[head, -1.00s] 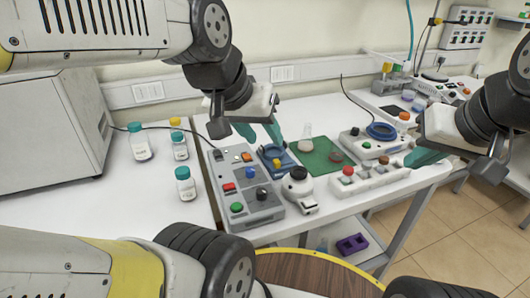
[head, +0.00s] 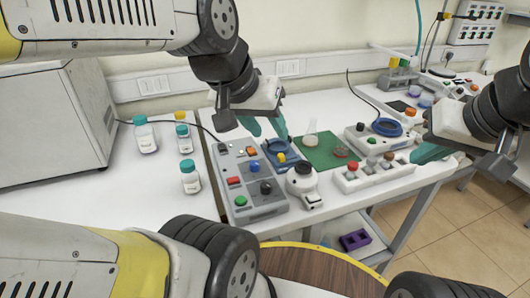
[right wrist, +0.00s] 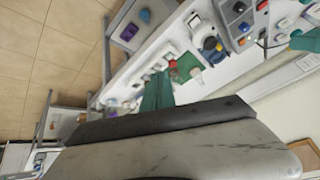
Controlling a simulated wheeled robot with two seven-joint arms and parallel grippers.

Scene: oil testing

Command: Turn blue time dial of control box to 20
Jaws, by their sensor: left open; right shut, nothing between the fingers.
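The grey control box (head: 239,208) lies on the white table left of centre in the head view. It carries a blue dial (head: 254,166), a black dial (head: 265,187), a red button (head: 233,181) and a green button (head: 240,201). Dial markings are too small to read. My left gripper (head: 266,128) is open and empty, its teal fingers pointing down above and behind the box, apart from the dials. My right gripper (head: 428,153) is shut and empty near the table's right side. Its teal fingers also show in the right wrist view (right wrist: 158,92).
Several bottles (head: 190,178) stand left of the box. A blue ring device (head: 280,153), a white round device (head: 303,184), a green mat (head: 327,152) with a flask (head: 311,134), and a white button unit (head: 375,175) crowd the right. Free table shows in front of the bottles.

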